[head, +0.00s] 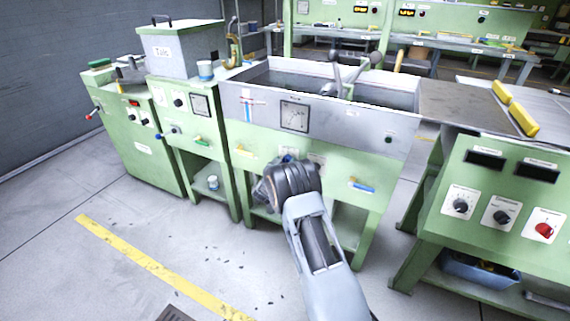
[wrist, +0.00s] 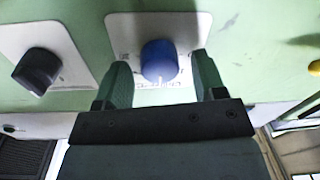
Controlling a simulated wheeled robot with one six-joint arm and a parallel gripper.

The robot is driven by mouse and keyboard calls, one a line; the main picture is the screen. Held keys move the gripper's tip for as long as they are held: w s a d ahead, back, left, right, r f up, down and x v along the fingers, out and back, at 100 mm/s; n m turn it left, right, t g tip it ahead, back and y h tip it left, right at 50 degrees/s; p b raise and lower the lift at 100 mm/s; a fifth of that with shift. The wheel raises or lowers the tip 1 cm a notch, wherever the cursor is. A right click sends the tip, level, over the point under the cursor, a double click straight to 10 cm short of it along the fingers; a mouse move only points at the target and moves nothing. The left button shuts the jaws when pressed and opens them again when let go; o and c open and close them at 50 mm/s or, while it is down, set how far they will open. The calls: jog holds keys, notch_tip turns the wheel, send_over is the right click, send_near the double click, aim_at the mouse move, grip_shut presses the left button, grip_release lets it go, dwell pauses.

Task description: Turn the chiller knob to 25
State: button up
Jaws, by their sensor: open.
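A round blue knob (wrist: 159,60) on a white dial plate (wrist: 120,30) is in the wrist view, on a green panel. I cannot read the plate's label or setting, so I cannot tell if this is the chiller knob. My gripper (wrist: 161,78) is open, with one finger on each side of the blue knob and a visible gap to each. In the head view my gripper (head: 285,165) is in front of the green tank machine (head: 335,160), mostly hidden by my wrist; a bit of blue (head: 287,158) shows beside it.
A black knob (wrist: 38,70) on its own plate is beside the blue one in the wrist view. A yellow handle (head: 243,153) and a blue handle (head: 361,186) stick out from the tank machine. A green control bench (head: 500,190) stands at right. The floor at left is open.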

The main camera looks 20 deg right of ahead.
jog(key=c, duration=0.9)
jog(key=m+b, duration=0.8)
jog(key=shift+f+m+b, duration=0.1)
jog(key=shift+m+b, duration=0.25)
jog(key=shift+m, duration=0.05)
dwell(0.3)
jog(key=o, duration=0.9)
